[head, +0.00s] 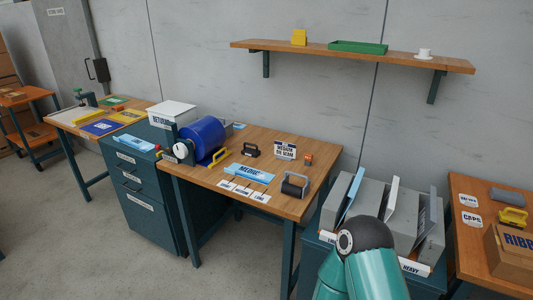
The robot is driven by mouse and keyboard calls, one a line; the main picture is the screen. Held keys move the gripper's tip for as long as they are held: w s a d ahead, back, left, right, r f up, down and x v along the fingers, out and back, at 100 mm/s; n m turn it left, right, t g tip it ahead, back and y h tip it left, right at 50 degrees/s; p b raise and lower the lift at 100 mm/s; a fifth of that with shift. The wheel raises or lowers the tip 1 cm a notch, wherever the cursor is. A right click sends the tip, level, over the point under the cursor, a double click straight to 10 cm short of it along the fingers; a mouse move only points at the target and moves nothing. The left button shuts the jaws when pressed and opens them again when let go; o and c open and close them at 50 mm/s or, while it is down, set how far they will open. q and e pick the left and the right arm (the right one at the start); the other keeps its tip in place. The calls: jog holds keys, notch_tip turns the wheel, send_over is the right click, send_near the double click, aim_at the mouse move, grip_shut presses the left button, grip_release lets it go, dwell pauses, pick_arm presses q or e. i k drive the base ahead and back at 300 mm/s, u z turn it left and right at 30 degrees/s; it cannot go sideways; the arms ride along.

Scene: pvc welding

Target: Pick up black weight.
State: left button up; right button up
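Two dark weight-like objects with handles sit on the wooden workbench (215,178). The smaller black one (251,152) stands near the middle, toward the back edge. The larger one (294,188), dark with a grey handle, stands at the front right. I cannot tell which of them is the black weight meant. Neither gripper shows; only a teal link of one of my arms rises at the bottom right.
A blue drum (207,138) stands at the bench's left end. A blue-and-white strip (249,174), labels and a standing sign (285,151) lie around the weights. Grey upright bins (340,203) stand right of the bench. A wall shelf (305,49) hangs above. The floor at front left is clear.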

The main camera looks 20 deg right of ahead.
aim_at(249, 152)
jog(key=z, duration=0.1)
jog(key=i, duration=1)
jog(key=u, duration=0.1)
